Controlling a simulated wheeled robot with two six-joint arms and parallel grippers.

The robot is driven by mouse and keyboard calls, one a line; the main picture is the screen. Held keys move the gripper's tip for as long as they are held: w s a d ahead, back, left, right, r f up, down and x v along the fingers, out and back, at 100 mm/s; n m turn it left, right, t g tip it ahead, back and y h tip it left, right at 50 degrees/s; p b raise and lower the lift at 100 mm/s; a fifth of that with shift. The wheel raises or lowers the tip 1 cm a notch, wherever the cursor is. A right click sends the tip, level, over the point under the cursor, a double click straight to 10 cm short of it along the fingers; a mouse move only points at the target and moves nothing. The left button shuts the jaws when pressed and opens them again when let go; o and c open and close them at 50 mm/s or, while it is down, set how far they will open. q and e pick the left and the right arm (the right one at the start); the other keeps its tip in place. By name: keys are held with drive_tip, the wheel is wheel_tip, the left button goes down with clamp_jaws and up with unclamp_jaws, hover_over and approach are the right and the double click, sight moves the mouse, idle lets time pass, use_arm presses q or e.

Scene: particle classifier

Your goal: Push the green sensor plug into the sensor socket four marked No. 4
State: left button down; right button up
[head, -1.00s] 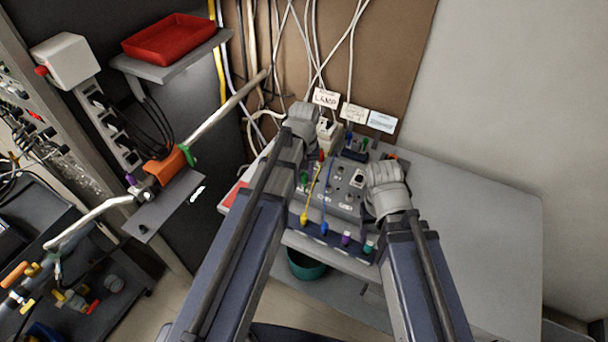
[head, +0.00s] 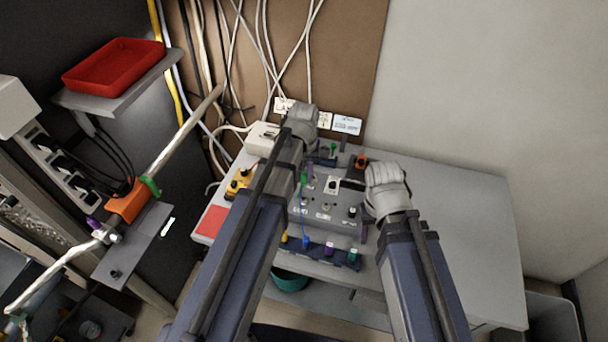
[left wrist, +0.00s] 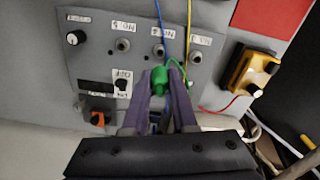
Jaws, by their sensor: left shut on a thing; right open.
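My left gripper (left wrist: 162,88) is shut on the green sensor plug (left wrist: 161,78) in the left wrist view. A thin green wire runs from the plug. The plug is over the grey panel (left wrist: 95,52), below a row of round sockets in that picture. Three sockets show: a left one (left wrist: 123,45), a middle one (left wrist: 158,50) and a right one (left wrist: 195,57). Their labels are upside down and I cannot read a No. 4 surely. In the head view the left arm hides part of the panel (head: 322,222). My right gripper (head: 365,230) is open at the panel's right side, mostly hidden.
A rack (head: 318,250) with yellow, blue, purple and teal plugs lies along the panel's front. Blue and yellow wires cross the panel near the left gripper. A yellow box (left wrist: 250,74) stands beside it. The table's right part (head: 460,230) is clear.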

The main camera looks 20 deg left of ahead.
sight(304, 186)
use_arm(q)
drive_tip(key=shift+f+b, duration=2.75)
drive_tip(key=shift+f, duration=0.1)
drive_tip(key=shift+f+b, duration=0.9)
drive_tip(key=shift+s+f+b, duration=0.1)
drive_tip(key=shift+f+b, duration=0.25)
drive_tip(key=shift+b, duration=0.05)
drive_tip(key=shift+f, duration=0.15)
drive_tip(key=c, duration=0.6)
unclamp_jaws()
drive_tip(key=shift+c, duration=0.2)
